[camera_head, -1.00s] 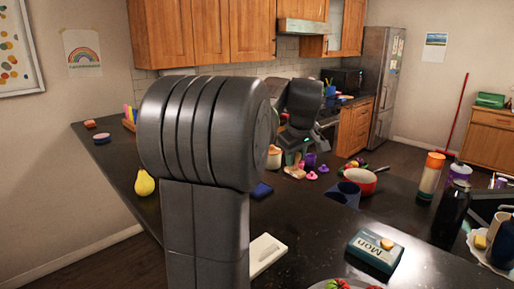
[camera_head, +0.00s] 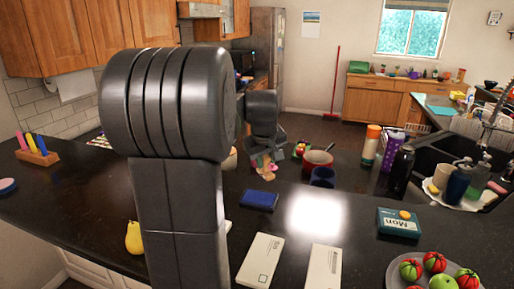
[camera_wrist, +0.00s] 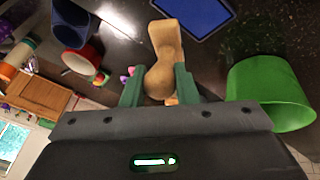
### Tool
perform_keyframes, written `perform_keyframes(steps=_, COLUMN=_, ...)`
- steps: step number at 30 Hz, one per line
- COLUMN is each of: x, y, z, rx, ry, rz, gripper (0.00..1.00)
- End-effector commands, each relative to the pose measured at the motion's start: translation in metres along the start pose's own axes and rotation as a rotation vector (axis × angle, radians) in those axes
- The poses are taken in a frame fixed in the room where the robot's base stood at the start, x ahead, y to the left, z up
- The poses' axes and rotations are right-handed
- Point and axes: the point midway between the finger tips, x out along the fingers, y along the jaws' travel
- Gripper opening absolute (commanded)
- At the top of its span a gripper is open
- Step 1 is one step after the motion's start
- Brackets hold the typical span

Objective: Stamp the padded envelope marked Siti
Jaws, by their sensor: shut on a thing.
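My gripper (camera_wrist: 158,82) is shut on a tan wooden stamp (camera_wrist: 164,50), held between its green fingers. In the head view the stamp (camera_head: 263,164) shows small below my wrist, and my arm covers part of the scene. Two pale envelopes, a left one (camera_head: 259,262) and a right one (camera_head: 323,268), lie flat on the dark counter in front, apart from the gripper. Both bear small dark markings that I cannot read, so I cannot tell which says Siti. A dark blue flat pad (camera_head: 259,200) lies behind them; a blue flat thing (camera_wrist: 190,15) also shows in the wrist view.
A red pot (camera_head: 318,160), a blue cup (camera_head: 322,178) and bottles stand behind. A yellow pear (camera_head: 134,238) is at left. A green cup (camera_wrist: 268,92) is beside the gripper.

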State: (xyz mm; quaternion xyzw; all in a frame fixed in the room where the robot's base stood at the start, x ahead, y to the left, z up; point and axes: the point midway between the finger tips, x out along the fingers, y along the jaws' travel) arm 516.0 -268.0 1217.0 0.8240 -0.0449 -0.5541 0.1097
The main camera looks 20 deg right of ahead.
Motion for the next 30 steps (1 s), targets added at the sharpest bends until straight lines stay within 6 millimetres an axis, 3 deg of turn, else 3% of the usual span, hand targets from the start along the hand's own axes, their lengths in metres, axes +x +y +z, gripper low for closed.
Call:
perform_keyframes(steps=1, x=-0.007, y=-0.006, z=-0.003, rx=0.011, ry=-0.005, rz=0.004, gripper=0.12)
perform_keyframes(steps=11, x=0.001, y=-0.024, z=0.001, rx=0.059, ry=-0.004, rz=0.025, gripper=0.12)
perform_keyframes(steps=30, x=0.051, y=-0.036, z=0.021, rx=0.059, ry=-0.004, rz=0.025, gripper=0.12)
